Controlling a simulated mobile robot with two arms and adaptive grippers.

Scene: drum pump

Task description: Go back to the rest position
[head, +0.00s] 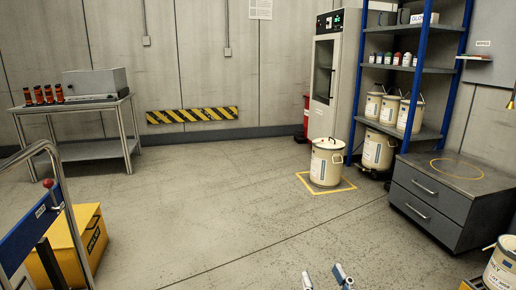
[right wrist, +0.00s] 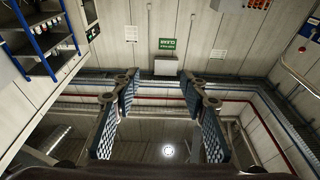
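My right gripper (head: 325,278) shows at the bottom edge of the head view, with its two fingertips apart. In the right wrist view the same gripper (right wrist: 160,110) is open, with two dark blue padded fingers and nothing between them. It faces the upper walls and ceiling. My left gripper is not in view. A cream drum (head: 326,165) with a lid stands upright inside a yellow floor square (head: 346,187), apart from my right gripper.
A blue-framed shelf (head: 420,70) with drums and a grey drawer cabinet (head: 430,205) stand at right. A drum (head: 502,265) is at bottom right. A metal table (head: 80,107) stands far left, a blue trolley (head: 40,225) and yellow case (head: 88,240) near left. The middle floor is clear.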

